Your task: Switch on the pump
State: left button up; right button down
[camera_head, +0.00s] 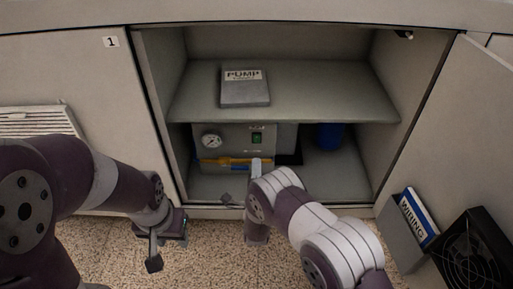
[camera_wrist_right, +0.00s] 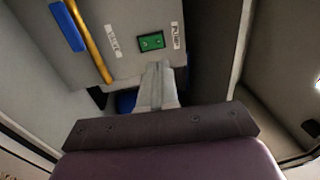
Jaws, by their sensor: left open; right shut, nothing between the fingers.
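The pump (camera_head: 233,135) is a grey box on the lower level of the open cabinet, with a round gauge and yellow and blue parts on its front. Its green switch (camera_head: 257,139) is on the right of the front panel. In the right wrist view, the green switch (camera_wrist_right: 151,41) sits between two small labels. My right gripper (camera_head: 256,166) is shut and empty, in front of the pump below the switch. In the wrist view its fingertips (camera_wrist_right: 158,66) appear just below the switch; contact is not visible. My left gripper (camera_head: 158,250) is open, outside the cabinet at lower left.
A box labelled PUMP (camera_head: 245,93) lies on the upper shelf (camera_head: 330,98). A blue container (camera_head: 329,136) stands right of the pump.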

aim_at(257, 136)
jog(key=w+b, duration=0.2)
jog(key=w, duration=0.2)
jog(key=w+b, duration=0.2)
jog(key=w, duration=0.2)
jog(key=shift+r, duration=0.2)
jog(key=shift+w+r, duration=0.15)
jog(key=shift+w, duration=0.2)
jog(key=shift+w+r, duration=0.2)
jog(key=shift+w+r+b, duration=0.1)
jog(key=shift+w+b, duration=0.1)
jog(key=shift+b, duration=0.1)
